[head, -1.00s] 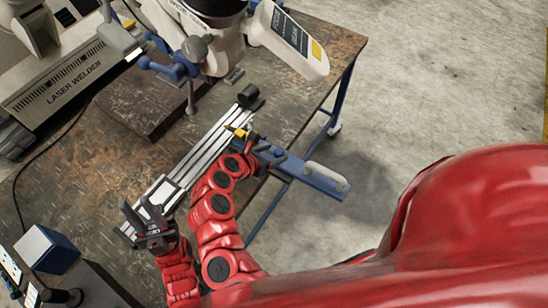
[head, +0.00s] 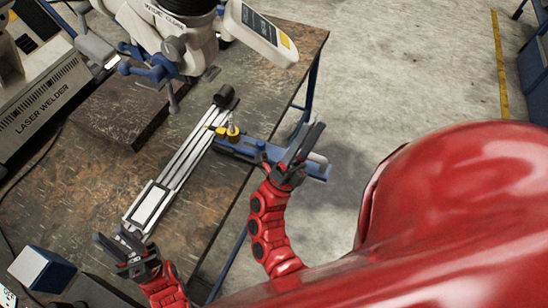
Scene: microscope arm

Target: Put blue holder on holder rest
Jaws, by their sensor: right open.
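A long blue bar (head: 250,148), which looks like the blue holder, lies across the far part of a silver rail assembly (head: 185,160) and sticks out past the table's right edge. A yellow part (head: 217,129) with a small upright piece sits at its left end. I cannot tell which part is the holder rest. My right gripper (head: 297,150) is open, its fingers in front of the bar's right part; contact is unclear. My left gripper (head: 121,243) is open and empty by the rail's near end. The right gripper hides some of the bar.
A microscope (head: 165,35) with blue joints overhangs the far side of the table (head: 220,195). A laser welder (head: 40,105) stands at left and a blue-and-white box (head: 40,268) at front left.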

